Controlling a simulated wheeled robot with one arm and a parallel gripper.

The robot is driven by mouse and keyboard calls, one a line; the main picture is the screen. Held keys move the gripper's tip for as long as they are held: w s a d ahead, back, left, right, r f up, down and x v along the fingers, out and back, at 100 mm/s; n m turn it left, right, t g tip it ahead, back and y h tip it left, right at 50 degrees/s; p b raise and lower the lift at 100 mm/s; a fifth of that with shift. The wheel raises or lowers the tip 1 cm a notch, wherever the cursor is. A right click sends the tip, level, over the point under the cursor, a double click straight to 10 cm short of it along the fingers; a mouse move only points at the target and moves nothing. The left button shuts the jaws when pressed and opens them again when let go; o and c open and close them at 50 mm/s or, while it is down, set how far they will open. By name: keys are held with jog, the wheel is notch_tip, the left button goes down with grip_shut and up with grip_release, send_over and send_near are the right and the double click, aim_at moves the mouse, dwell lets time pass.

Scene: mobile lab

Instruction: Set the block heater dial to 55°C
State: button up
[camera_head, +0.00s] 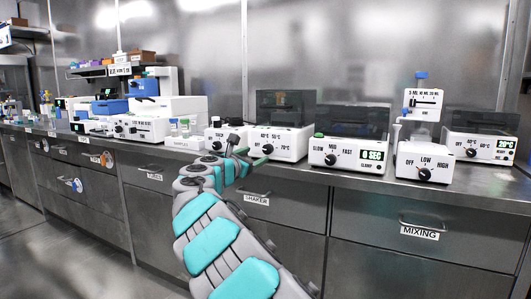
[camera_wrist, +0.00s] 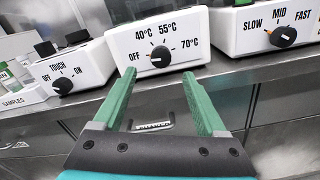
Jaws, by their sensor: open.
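The block heater is a white box (camera_wrist: 178,42) marked OFF, 40°C, 55°C and 70°C, in the middle of the wrist view. Its black dial (camera_wrist: 160,57) faces me; I cannot tell for certain which mark its pointer is on. In the head view my gripper (camera_head: 250,152) is just in front of the heater.
A white box with a TOUCH/ON dial (camera_wrist: 68,72) stands close on the left. A SLOW/MID/FAST box (camera_head: 337,153) stands close on the right. Further right are a LOW/HIGH mixer (camera_head: 423,165) and a unit reading 20°C (camera_head: 480,148). A drawer handle (camera_wrist: 152,127) is below the bench edge.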

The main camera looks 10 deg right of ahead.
aim_at(266, 150)
jog(key=shift+x, duration=3.9)
grip_shut()
